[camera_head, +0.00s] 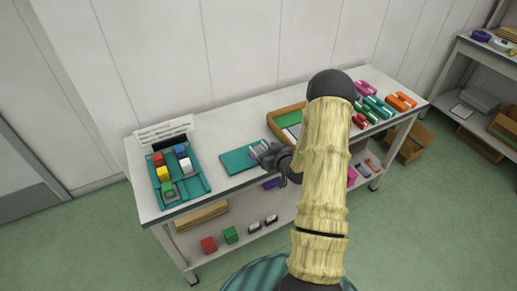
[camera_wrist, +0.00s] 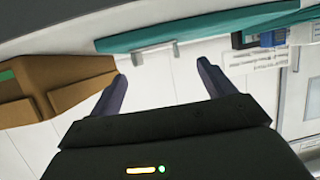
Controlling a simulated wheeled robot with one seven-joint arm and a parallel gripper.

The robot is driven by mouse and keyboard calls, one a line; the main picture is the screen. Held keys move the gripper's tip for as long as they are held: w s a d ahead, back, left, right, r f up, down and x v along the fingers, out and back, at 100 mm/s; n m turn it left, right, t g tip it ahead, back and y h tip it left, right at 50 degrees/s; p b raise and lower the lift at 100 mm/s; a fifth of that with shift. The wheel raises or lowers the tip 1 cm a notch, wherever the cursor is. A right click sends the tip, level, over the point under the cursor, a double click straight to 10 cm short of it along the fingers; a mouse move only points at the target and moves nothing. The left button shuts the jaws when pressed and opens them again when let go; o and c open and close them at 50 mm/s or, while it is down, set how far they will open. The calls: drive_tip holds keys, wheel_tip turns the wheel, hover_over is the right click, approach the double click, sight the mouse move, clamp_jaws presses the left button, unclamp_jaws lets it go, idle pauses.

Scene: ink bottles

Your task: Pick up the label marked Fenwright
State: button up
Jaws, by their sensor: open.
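My gripper (camera_head: 262,152) is open, over the teal mat (camera_head: 232,163) in the middle of the table. In the wrist view its two fingers (camera_wrist: 168,64) are apart with nothing seen held between them. The mat (camera_wrist: 220,27) shows just beyond the fingertips, with a small pale grey piece (camera_wrist: 153,51) at its edge; I cannot tell what it is. White labels (camera_wrist: 252,60) with print too small to read show at the right of the wrist view. No label can be read as Fenwright.
A teal tray (camera_head: 201,188) with coloured ink bottles stands left of the mat, before a white rack (camera_head: 163,130). A brown box (camera_head: 282,113) stands behind and right of my gripper; it also shows in the wrist view (camera_wrist: 70,75). Coloured items (camera_head: 375,106) crowd the table's right end.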

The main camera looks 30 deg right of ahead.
sight(259, 150)
drive_tip(key=shift+w, duration=0.1)
drive_tip(key=shift+p+x, duration=0.7)
drive_tip(key=shift+x, duration=1.8)
drive_tip(key=shift+d+f, duration=0.1)
drive_tip(key=shift+f, duration=0.05)
drive_tip(key=c, duration=1)
